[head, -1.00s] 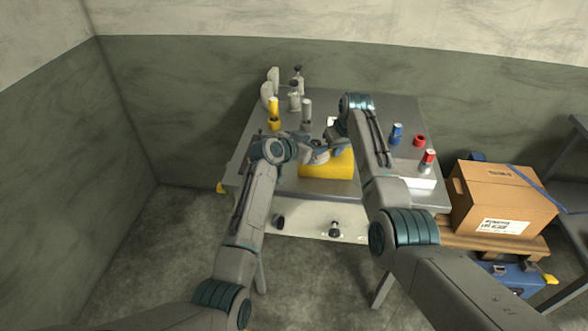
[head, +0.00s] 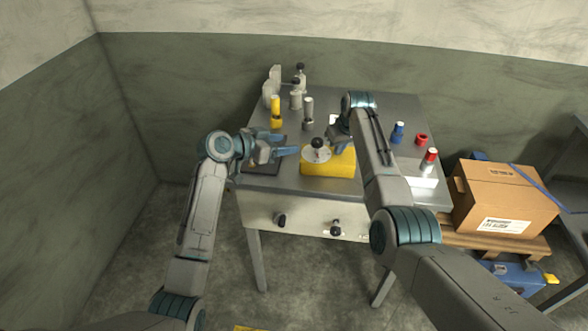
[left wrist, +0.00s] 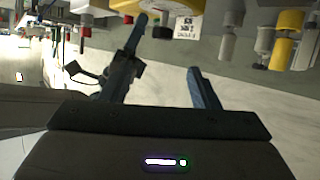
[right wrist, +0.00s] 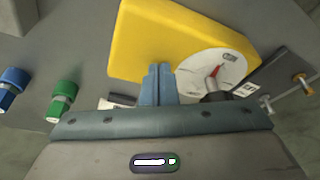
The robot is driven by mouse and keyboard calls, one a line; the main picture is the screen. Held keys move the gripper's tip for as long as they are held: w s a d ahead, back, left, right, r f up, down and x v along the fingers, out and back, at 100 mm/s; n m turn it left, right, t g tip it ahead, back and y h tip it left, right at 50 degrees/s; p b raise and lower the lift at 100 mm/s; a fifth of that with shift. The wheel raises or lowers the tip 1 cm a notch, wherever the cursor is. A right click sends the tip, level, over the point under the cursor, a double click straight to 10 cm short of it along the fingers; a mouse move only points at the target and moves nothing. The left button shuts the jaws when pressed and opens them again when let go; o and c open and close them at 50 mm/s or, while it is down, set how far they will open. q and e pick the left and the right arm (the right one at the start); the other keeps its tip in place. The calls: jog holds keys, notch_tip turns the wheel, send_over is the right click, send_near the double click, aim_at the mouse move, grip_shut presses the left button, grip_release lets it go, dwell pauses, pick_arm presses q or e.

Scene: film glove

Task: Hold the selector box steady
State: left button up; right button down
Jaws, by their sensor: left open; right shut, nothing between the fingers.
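The selector box is a yellow block (head: 328,168) on the table, with a pale round dial and a black knob (head: 318,143) on it. My right gripper (head: 337,138) is at the box's far right side in the head view. In the right wrist view its fingers (right wrist: 158,70) are shut together, overlapping the box's edge; I cannot tell if they touch. My left gripper (head: 286,145) is open and empty, left of the box and apart from it. Its spread fingers show in the left wrist view (left wrist: 166,43).
Grey and yellow cylinders (head: 275,112) stand at the back left of the table (head: 400,105). A blue piece (head: 397,133), a red ring (head: 421,139) and a red-topped cylinder (head: 430,160) are at the right. A cardboard box (head: 500,198) sits beyond the table's right edge.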

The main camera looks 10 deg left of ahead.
pick_arm(q)
jog(key=s+d+f+m+t+y, duration=0.1)
jog(key=s+d+f+m+t, duration=0.1)
jog(key=m, duration=1.4)
jog(key=s+d+f+m+t+y, duration=0.2)
jog(key=m+t, duration=0.3)
jog(key=m, duration=1.1)
jog(key=shift+f, duration=0.6)
jog(key=shift+d, duration=0.1)
